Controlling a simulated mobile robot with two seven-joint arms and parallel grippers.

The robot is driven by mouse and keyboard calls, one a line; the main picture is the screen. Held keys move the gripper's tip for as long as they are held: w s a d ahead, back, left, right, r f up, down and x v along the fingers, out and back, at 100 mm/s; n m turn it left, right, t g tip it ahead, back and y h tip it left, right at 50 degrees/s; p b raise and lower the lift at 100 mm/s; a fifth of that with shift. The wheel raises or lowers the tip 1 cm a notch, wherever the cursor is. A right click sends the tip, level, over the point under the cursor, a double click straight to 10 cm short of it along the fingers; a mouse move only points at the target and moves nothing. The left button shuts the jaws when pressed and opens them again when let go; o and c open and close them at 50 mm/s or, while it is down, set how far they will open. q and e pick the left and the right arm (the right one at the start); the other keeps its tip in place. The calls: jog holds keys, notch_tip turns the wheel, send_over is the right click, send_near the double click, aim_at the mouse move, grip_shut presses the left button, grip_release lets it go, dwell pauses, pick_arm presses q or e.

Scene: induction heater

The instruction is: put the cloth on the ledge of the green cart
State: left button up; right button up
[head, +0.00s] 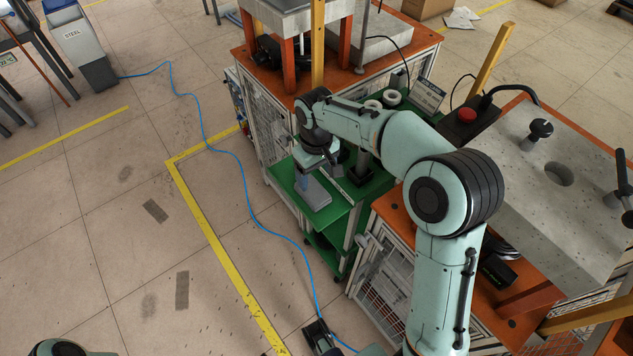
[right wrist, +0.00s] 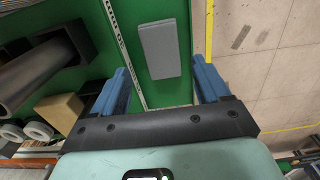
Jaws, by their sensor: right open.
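A grey folded cloth (head: 313,192) lies flat on the narrow outer ledge (head: 337,213) of the green cart. It also shows in the right wrist view (right wrist: 159,48), near the top middle, with green ledge around it. My right gripper (head: 304,180) is open and empty, with its blue fingers close to the cloth. In the right wrist view the fingers (right wrist: 160,88) stand wide apart, and the cloth lies beyond them, between their lines. A dark, partly cut-off part at the bottom edge of the head view seems to be my left gripper (head: 320,338); its fingers are unclear.
A metal rail divides the ledge from the cart's main top, where white rolls (right wrist: 38,131), a tan block (right wrist: 60,112) and a dark cylinder (right wrist: 42,72) sit. Orange-topped benches (head: 388,205) stand on both sides. A blue cable (head: 245,180) crosses open floor at left.

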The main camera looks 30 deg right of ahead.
notch_tip(320, 180, up, 4)
jog(key=shift+f, duration=0.1)
dwell(0.6)
